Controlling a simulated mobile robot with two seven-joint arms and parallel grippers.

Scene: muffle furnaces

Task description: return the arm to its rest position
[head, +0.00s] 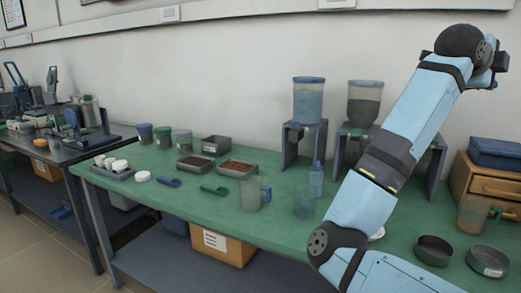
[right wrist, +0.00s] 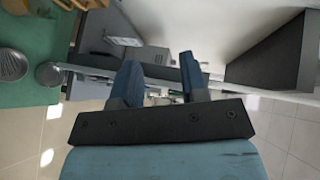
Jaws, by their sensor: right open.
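My right arm (head: 400,135) comes in from the lower right of the head view and is raised, bent up over the right part of the green table. Its gripper is not clearly visible there. In the right wrist view, my right gripper (right wrist: 160,85) is open and empty, its two blue fingers apart. Nothing is between the fingers, and floor and grey furniture show beyond them. My left gripper is in neither view.
The green table (head: 135,190) holds cups, trays, a clear jug (head: 250,194) and a small bottle (head: 316,180). Two dispensers (head: 308,100) on stands are at the back. Round grey pans (head: 434,250) and a wooden drawer box (head: 490,185) are at the right, near my arm.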

